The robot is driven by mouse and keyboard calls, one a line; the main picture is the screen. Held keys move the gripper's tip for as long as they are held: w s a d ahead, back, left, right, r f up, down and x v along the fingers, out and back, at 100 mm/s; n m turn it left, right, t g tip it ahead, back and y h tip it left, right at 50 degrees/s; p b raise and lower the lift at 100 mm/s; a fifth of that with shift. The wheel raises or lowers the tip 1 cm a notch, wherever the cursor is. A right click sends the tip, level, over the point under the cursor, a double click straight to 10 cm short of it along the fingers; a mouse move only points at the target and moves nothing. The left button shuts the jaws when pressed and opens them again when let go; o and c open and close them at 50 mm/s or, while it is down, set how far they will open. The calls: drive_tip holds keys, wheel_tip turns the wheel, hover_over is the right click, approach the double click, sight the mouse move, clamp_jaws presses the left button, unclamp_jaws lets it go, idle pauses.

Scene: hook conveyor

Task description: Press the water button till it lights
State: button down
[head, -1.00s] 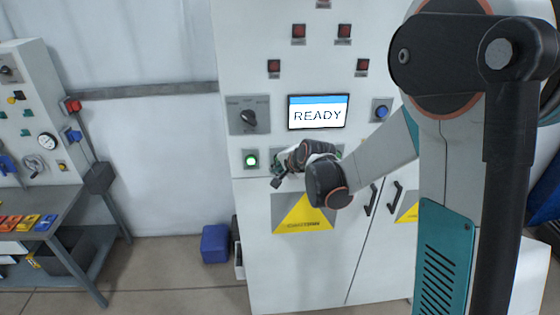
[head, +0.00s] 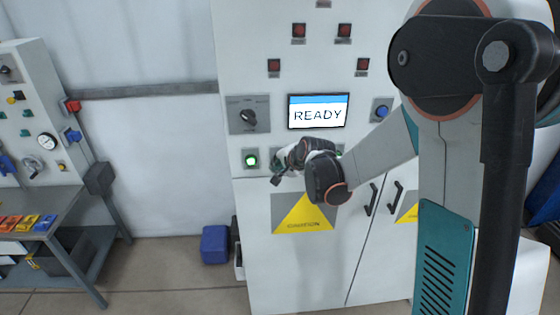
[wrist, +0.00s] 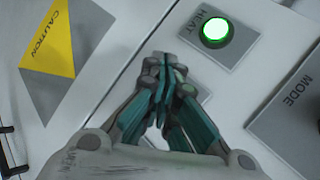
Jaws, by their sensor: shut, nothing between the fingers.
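My gripper (wrist: 165,68) is shut and empty, its teal fingers together against or just in front of a grey button plate (wrist: 205,98) on the white cabinet. The plate's label is not readable and its button is mostly hidden behind the fingers, so I cannot tell whether it is the water button, is lit or is touched. In the head view my gripper (head: 280,166) is at the button row, just right of the lit green button (head: 251,160). In the wrist view that lit button (wrist: 215,31) is labelled HEAT.
A screen (head: 318,112) reads READY above the row. A rotary switch (head: 248,118) is at its left and a blue button (head: 381,111) at its right. A green button (head: 339,154) shows partly behind my wrist. A yellow caution sign (head: 304,214) is below.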

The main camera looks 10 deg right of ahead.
drive_tip(key=shift+w, duration=0.4)
idle(0.4)
drive_tip(key=shift+s, duration=0.15)
drive_tip(key=shift+s+a+b, duration=0.1)
drive_tip(key=shift+s+b, duration=0.3)
drive_tip(key=shift+s, duration=0.3)
drive_tip(key=s, duration=0.5)
drive_tip(key=shift+a+b, duration=0.3)
drive_tip(key=shift+a, duration=0.1)
idle(0.6)
